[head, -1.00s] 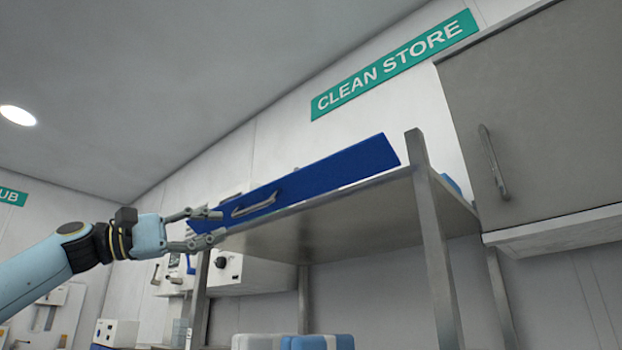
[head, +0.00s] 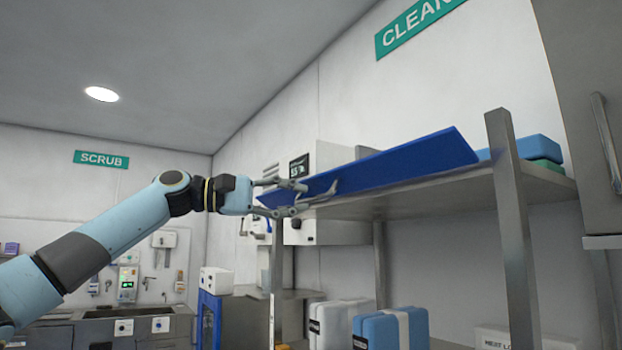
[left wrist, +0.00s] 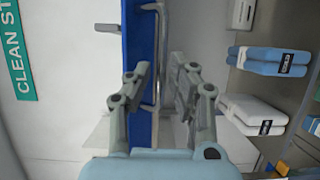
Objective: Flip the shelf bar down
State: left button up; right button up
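The shelf bar is a long blue panel (head: 400,165) along the front edge of the upper metal shelf, with a metal handle (head: 322,196) near its left end. My left gripper (head: 298,199) is at the handle, with one finger above and one below. In the left wrist view the blue bar (left wrist: 138,35) and its handle (left wrist: 158,45) run between the parted fingers (left wrist: 160,68). The fingers look open; whether one touches the bar or handle I cannot tell. My right gripper is not in view.
A metal post (head: 515,220) holds up the shelf (head: 440,195) on the right. Blue and green packs (head: 530,150) lie on the shelf, and white and blue packs (head: 390,328) sit below. A grey cabinet (head: 590,90) hangs at the right. Free space lies left of the shelf.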

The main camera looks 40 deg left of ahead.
aim_at(307, 199)
pick_arm(q)
jog(key=p+x, duration=0.1)
jog(key=x, duration=0.2)
jog(key=shift+w+d, duration=0.1)
grip_shut()
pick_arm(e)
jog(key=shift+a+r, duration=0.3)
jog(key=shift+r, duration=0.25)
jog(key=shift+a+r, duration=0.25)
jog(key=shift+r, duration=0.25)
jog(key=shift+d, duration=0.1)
